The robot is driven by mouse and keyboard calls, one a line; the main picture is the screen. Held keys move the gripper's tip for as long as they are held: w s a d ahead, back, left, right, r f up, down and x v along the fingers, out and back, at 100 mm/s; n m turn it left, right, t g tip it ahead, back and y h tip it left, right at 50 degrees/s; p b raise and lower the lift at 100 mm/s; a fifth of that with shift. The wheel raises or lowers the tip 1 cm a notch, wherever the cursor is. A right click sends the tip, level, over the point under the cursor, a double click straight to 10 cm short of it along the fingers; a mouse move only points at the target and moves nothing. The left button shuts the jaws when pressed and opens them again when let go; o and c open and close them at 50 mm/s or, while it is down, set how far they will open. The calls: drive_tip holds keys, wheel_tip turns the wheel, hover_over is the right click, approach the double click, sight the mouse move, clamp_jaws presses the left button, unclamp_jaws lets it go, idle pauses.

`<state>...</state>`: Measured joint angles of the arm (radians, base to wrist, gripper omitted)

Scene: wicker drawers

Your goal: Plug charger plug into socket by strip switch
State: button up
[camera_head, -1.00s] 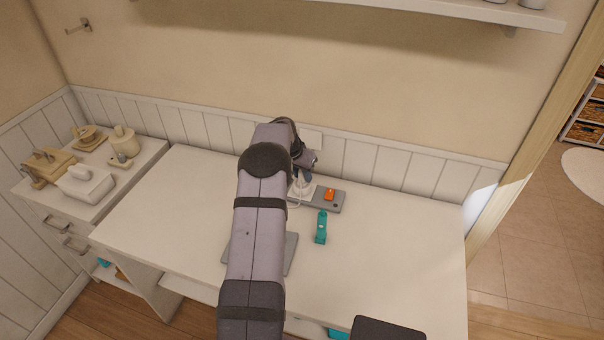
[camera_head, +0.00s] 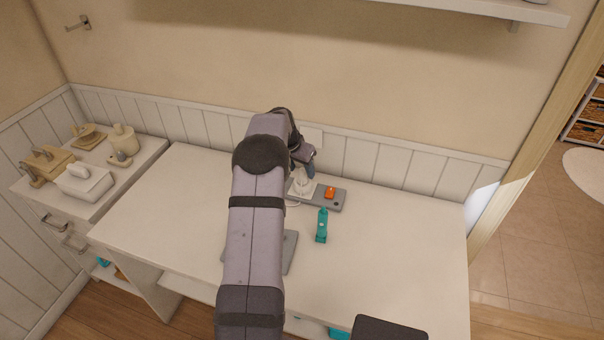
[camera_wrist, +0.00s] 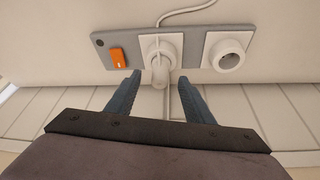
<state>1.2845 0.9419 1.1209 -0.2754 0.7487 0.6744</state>
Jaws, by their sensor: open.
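The grey power strip (camera_head: 318,201) lies near the back of the white desk, and it also shows in the wrist view (camera_wrist: 192,41). Its orange switch (camera_wrist: 118,57) is at one end. The white charger plug (camera_wrist: 159,66) stands in the socket beside the switch; how deep its pins sit is hidden. The plug also shows in the head view (camera_head: 301,183). The other round socket (camera_wrist: 228,54) is empty. My gripper (camera_wrist: 160,78) is open, its fingers spread on either side of the plug's line and apart from it. In the head view my gripper is just above the plug.
A white cord (camera_wrist: 186,12) runs from the plug. A teal object (camera_head: 321,226) lies in front of the strip. The panelled wall (camera_head: 390,172) is close behind. The desk's right side (camera_head: 400,250) is clear. Several wooden toys stand on the left cabinet.

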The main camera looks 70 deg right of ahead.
drive_tip(key=shift+b+v, duration=0.5)
drive_tip(key=shift+v, duration=1.65)
drive_tip(key=w+a+r+n+t+y, duration=0.15)
drive_tip(key=w+a+n, duration=0.45)
drive_tip(key=w+a, duration=0.95)
drive_tip(key=w+a+r+n+p, duration=0.1)
drive_tip(key=w+a+n, duration=0.1)
drive_tip(key=a, duration=0.6)
drive_tip(key=w+a+n, duration=0.2)
drive_tip(key=w+a, duration=0.1)
drive_tip(key=a, duration=0.6)
drive_tip(key=s+a+n+y, duration=0.25)
drive_tip(key=a+n, duration=0.25)
drive_tip(key=a, duration=1.1)
drive_tip(key=s+a+f+n, duration=0.1)
drive_tip(key=s+a+n, duration=0.4)
drive_tip(key=s+a, duration=0.4)
drive_tip(key=shift+s+a+f+p, duration=0.4)
drive_tip(key=shift+a+p, duration=0.05)
drive_tip(key=shift+a, duration=0.8)
drive_tip(key=shift+g, duration=0.25)
